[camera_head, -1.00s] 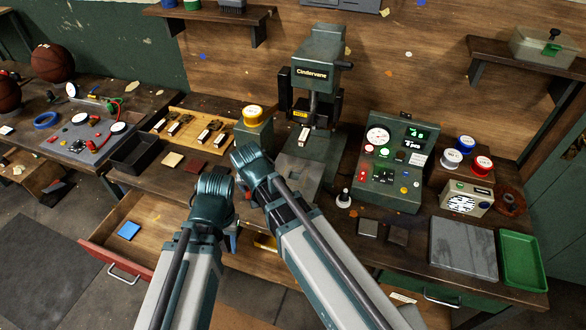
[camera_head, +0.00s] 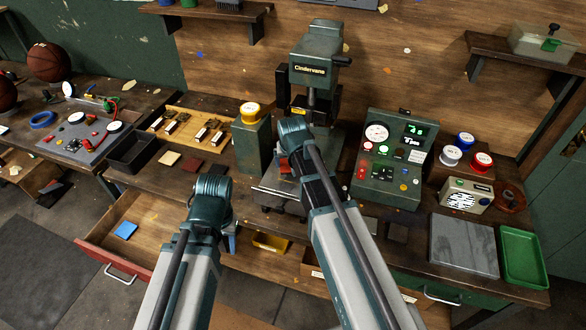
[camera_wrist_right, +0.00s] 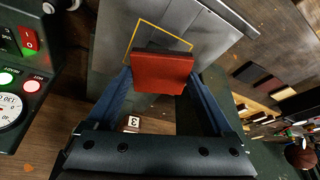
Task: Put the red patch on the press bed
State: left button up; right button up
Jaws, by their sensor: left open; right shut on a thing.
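My right gripper (camera_wrist_right: 162,100) is shut on the red patch (camera_wrist_right: 162,72), a flat square piece held between its blue fingers in the right wrist view. The patch is over the near part of the grey press bed (camera_wrist_right: 118,42), which has a yellow square outline. The patch overlaps one edge of that outline; I cannot tell whether it touches the bed. In the head view, my right wrist is in front of the green Cindervane press (camera_head: 316,75) and hides part of its base.
A gauge box (camera_head: 395,150) stands right of the press. A black bin (camera_head: 133,152) and wooden rack (camera_head: 188,133) are left. Cream (camera_head: 169,158) and brown (camera_head: 192,164) patches lie nearby.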

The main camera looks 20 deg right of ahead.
jog(key=f+b, duration=0.2)
jog(key=d+f+b, duration=0.1)
jog(key=f+b, duration=0.1)
jog(key=shift+w, duration=0.3)
jog(key=shift+r, duration=0.2)
jog(key=shift+f, duration=0.15)
jog(key=o, duration=1.1)
